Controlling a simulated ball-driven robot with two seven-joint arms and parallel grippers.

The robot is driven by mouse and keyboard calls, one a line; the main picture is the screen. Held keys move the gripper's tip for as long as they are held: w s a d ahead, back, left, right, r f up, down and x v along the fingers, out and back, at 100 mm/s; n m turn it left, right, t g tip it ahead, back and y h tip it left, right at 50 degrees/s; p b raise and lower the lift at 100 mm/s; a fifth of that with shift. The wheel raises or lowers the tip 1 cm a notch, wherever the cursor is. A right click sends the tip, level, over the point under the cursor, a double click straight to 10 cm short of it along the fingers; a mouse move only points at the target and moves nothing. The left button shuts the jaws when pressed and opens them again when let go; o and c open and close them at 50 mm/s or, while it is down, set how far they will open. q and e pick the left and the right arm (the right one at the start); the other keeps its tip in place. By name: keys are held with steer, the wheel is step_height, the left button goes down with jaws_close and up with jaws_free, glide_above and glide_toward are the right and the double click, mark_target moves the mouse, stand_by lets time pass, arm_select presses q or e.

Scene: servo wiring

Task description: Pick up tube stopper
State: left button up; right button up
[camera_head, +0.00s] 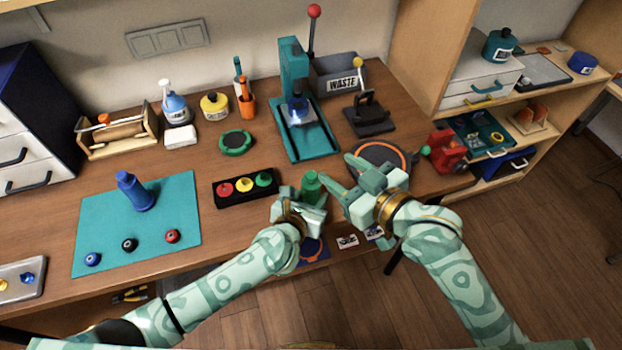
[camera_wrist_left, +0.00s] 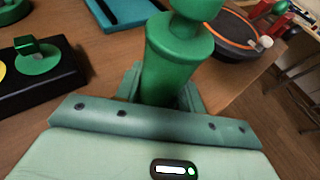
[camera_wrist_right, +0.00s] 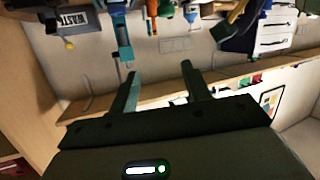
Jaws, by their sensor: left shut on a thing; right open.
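A green tube-shaped piece (camera_head: 311,187) stands upright in my left gripper (camera_head: 301,206). In the left wrist view it is a green cylinder (camera_wrist_left: 172,62) with a narrower neck and a rounded top (camera_wrist_left: 197,8), cut off by the frame edge. I cannot tell whether that top is a separate stopper. The left fingers are shut on the cylinder's lower part. My right gripper (camera_head: 337,168) is open and empty, just right of the green piece in the head view. Its two spread fingers (camera_wrist_right: 163,80) have nothing between them in the right wrist view.
A black block (camera_head: 233,200) with red, yellow and green knobs lies left of the left gripper. A round orange-rimmed pad (camera_head: 402,156) is behind the right gripper. A teal press (camera_head: 294,70) stands further back. A teal mat (camera_head: 95,215) bears a blue bottle-like piece (camera_head: 138,195).

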mark_target(314, 177)
steer(key=f, duration=0.1)
steer(key=a+f+g, duration=0.1)
steer(key=f, duration=0.1)
steer(key=w+a+f+g, duration=0.1)
steer(key=f, duration=0.1)
steer(key=shift+a+f+m, duration=0.1)
steer(key=shift+f+m, duration=0.1)
steer(key=shift+m, duration=0.1)
steer(key=x, duration=0.6)
steer(key=shift+f, duration=0.1)
jaws_close()
